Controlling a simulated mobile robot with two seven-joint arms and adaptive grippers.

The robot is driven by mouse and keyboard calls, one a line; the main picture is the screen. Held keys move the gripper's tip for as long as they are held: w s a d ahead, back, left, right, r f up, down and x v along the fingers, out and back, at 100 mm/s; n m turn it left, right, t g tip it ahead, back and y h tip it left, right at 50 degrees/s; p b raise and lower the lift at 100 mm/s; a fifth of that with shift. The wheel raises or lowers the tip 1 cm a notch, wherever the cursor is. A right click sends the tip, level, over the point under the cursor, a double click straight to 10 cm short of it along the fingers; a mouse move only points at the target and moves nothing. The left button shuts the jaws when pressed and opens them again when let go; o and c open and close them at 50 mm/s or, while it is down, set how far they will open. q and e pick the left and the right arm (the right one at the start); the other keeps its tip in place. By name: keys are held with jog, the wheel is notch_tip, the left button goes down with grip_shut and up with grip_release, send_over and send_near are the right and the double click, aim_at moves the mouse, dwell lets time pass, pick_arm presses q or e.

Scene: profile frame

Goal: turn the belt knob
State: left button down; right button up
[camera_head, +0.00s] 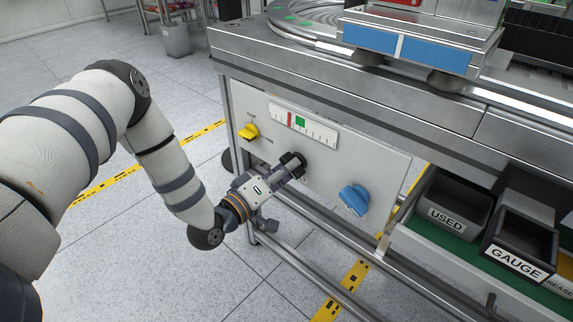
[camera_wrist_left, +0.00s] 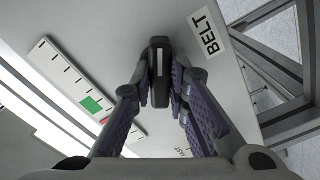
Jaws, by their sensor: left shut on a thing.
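The belt knob (camera_wrist_left: 159,72) is black with a pale line on its face, and sits on the white panel below a BELT label in the left wrist view. My left gripper (camera_wrist_left: 158,85) is shut on it, with a purple-padded finger on either side. In the head view my left gripper (camera_head: 290,168) reaches the panel from the left, and the dark knob (camera_head: 298,160) shows at its tips, partly hidden. A scale with a green band (camera_head: 312,126) is above the knob. My right gripper is not in view.
Bins marked USED (camera_head: 446,220) and GAUGE (camera_head: 515,262) stand at the right. Metal rails run below the panel.

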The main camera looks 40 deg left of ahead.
pick_arm(q)
jog(key=shift+m+p, duration=2.15)
jog(key=shift+m, duration=3.55)
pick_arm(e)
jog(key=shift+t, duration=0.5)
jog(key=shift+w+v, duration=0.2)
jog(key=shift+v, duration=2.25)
pick_arm(q)
jog(key=c, duration=1.6)
grip_release()
jog(key=shift+o, duration=0.2)
